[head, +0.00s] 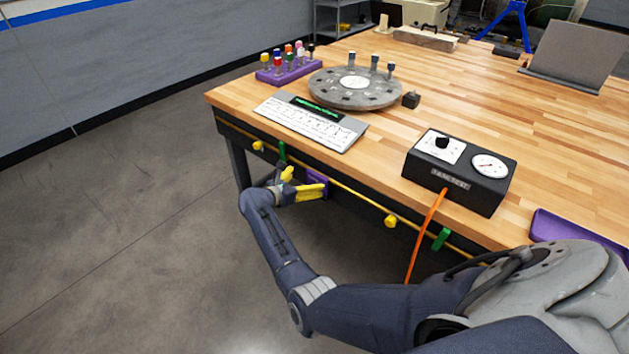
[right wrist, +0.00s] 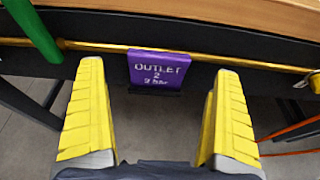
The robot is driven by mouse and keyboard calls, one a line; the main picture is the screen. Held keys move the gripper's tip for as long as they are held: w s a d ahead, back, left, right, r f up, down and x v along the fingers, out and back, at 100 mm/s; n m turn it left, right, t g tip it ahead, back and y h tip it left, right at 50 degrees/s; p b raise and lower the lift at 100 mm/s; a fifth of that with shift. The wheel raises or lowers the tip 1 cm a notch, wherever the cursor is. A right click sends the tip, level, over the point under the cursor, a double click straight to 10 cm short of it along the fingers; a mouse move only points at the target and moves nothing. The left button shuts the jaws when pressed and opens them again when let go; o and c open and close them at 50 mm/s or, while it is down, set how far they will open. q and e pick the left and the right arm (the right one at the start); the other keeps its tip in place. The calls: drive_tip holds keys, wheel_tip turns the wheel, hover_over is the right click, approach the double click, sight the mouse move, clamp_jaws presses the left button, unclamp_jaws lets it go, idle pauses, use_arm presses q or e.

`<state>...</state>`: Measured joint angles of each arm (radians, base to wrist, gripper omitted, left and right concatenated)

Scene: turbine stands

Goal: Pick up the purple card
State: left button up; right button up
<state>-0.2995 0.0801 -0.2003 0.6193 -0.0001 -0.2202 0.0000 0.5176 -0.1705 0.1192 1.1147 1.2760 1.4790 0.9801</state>
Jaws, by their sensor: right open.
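In the head view a small part of the purple card (head: 317,178) shows behind my right gripper (head: 312,191). My right gripper, with yellow ridged fingers, also shows in the right wrist view (right wrist: 158,115). It is open, with one finger on each side of the card's lower area and nothing between the fingertips. The card appears beyond the fingertips. My left gripper is not in view.
A yellow pipe (head: 345,194) with knobs and green handles runs along the table front. On the wooden table (head: 390,130) are a keyboard-like panel (head: 310,122), a round grey disc stand (head: 355,88) and a black gauge box (head: 460,172) with an orange hose (head: 425,235).

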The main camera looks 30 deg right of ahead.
sight(316, 175)
drive_tip(key=shift+x, duration=3.65)
drive_tip(key=c, duration=0.9)
